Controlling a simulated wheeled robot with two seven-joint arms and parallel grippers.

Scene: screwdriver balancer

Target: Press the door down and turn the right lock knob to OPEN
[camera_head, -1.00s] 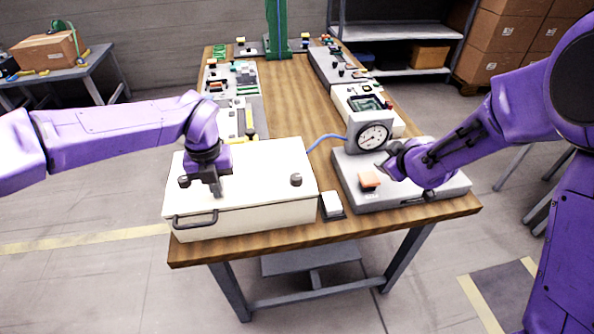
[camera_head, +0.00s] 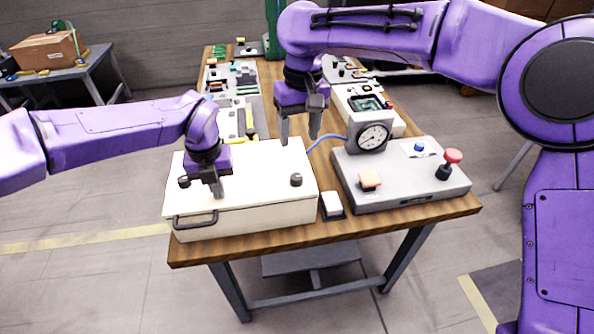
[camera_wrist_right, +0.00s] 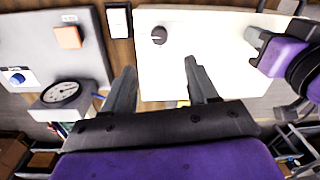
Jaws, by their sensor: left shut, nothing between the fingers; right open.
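The white box door (camera_head: 250,168) lies flat on the front left of the table, with a dark handle (camera_head: 195,220) on its front. The right lock knob (camera_head: 296,180) is a dark round knob near the door's right end. It also shows in the right wrist view (camera_wrist_right: 159,35), with a light pointer line. The left lock knob (camera_head: 184,181) is near the left end. My left gripper (camera_head: 217,194) is shut and empty, its tips down at the door near the left knob. My right gripper (camera_head: 300,140) is open and empty, above the door's back right edge, behind the right knob.
A grey station with a pressure gauge (camera_head: 373,137), an orange switch (camera_head: 369,181) and a red button (camera_head: 452,157) stands at the right. A white rocker switch (camera_head: 333,204) sits between it and the box. A blue hose (camera_head: 325,139) runs behind the box.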

